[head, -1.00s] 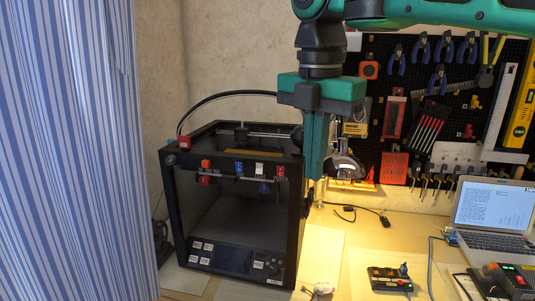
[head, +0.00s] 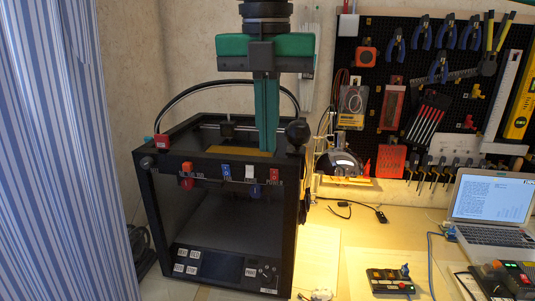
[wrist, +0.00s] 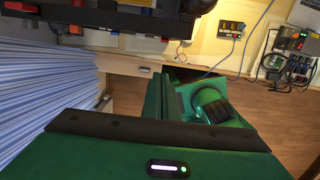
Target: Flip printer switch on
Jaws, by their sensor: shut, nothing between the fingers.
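The black 3D printer (head: 215,225) stands at left centre in the head view. A row of coloured switches runs along its upper front bar. The red switch (head: 274,174) at the row's right end has a label below that seems to read POWER. Contact cannot be told. Its green fingers also show in the wrist view (wrist: 153,98).
A black ball-shaped knob (head: 297,132) sits at the printer's upper right corner, close beside my fingers. A black tube (head: 220,83) arches behind. A striped curtain (head: 60,170) hangs at the left. A laptop (head: 490,210) and a small switch box (head: 390,280) are on the bench to the right.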

